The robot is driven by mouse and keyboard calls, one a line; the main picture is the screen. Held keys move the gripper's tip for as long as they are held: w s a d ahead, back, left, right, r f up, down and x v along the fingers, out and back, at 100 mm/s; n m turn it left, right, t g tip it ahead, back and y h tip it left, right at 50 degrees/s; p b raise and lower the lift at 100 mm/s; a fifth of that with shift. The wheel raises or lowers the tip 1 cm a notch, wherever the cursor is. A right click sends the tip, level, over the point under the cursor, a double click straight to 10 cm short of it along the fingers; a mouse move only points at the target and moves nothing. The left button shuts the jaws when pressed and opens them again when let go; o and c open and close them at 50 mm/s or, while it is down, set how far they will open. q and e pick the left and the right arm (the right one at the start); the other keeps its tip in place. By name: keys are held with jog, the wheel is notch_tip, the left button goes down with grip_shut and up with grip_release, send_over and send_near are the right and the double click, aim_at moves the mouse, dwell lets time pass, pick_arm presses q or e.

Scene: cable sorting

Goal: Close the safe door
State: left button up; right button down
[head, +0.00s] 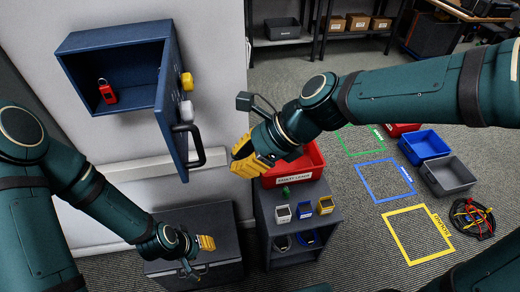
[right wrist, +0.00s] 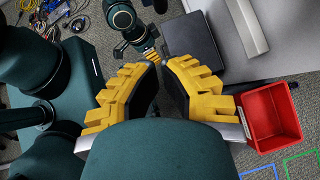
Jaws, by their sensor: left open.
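The dark blue safe (head: 112,42) is on the wall at the upper left of the head view. Its door (head: 170,95) stands wide open, swung outward on the right side. The door carries a yellow knob (head: 187,81), a whitish knob (head: 187,110) and a black handle (head: 192,147). A red padlock-like item (head: 107,91) sits inside the safe. My right gripper (head: 246,157) is open and empty, right of the handle and apart from it; its fingers also show in the right wrist view (right wrist: 160,80). My left gripper (head: 206,243) is low, below the door, open and empty.
A dark cabinet (head: 196,218) stands below the safe. A red bin (head: 306,166) and small containers (head: 304,210) sit on the shelf unit (head: 270,237) to its right. Blue (head: 424,145) and grey (head: 447,174) bins stand on the floor near coloured outlines.

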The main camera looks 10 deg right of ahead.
jog(key=shift+w+a+f, duration=0.15)
jog(key=shift+w+a, duration=0.1)
jog(key=shift+a, duration=0.85)
jog(key=shift+w+a+f, duration=0.1)
jog(key=shift+w+a, duration=0.1)
jog(key=shift+a, duration=0.85)
jog(key=shift+a, duration=0.1)
